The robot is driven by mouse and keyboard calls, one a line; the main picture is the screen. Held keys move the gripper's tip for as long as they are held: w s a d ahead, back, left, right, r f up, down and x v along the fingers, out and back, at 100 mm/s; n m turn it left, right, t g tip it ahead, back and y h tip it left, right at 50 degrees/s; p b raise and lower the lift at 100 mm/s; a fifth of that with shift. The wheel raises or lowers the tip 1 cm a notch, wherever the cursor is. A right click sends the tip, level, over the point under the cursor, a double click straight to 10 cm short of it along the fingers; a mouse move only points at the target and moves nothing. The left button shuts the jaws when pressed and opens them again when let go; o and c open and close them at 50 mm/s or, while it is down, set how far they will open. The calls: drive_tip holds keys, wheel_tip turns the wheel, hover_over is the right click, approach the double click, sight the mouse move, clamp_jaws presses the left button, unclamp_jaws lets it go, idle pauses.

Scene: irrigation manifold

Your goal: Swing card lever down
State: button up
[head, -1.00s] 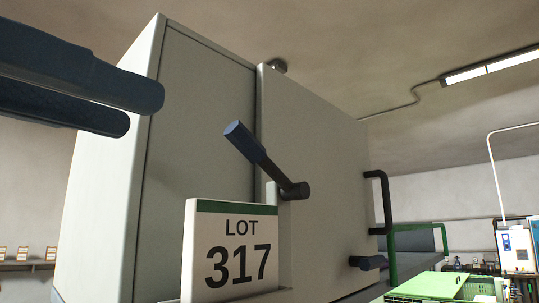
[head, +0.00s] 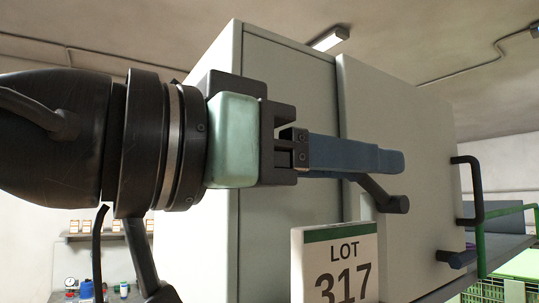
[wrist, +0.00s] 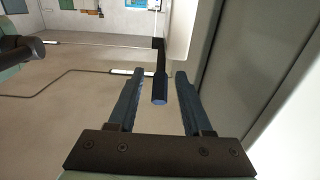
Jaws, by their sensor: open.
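The card lever (head: 376,190) is a dark bar on a round pivot on the front of the grey cabinet, just above the LOT 317 card (head: 336,264). In the head view, the bar slopes up and left from the pivot, and my fingers hide its blue grip. My gripper (head: 396,162) reaches in from the left with its blue fingers level in front of the lever. In the wrist view, the fingers are open, and the lever's blue grip (wrist: 160,90) lies between them, with gaps visible on both sides.
The grey cabinet (head: 285,100) fills the space behind my gripper. A black bent handle (head: 481,190) and a short dark peg (head: 455,257) stick out at its right side. Green rails stand at the far right. A shelf with small items (head: 95,236) is on the back left wall.

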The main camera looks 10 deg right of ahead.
clamp_jaws()
idle(1.4)
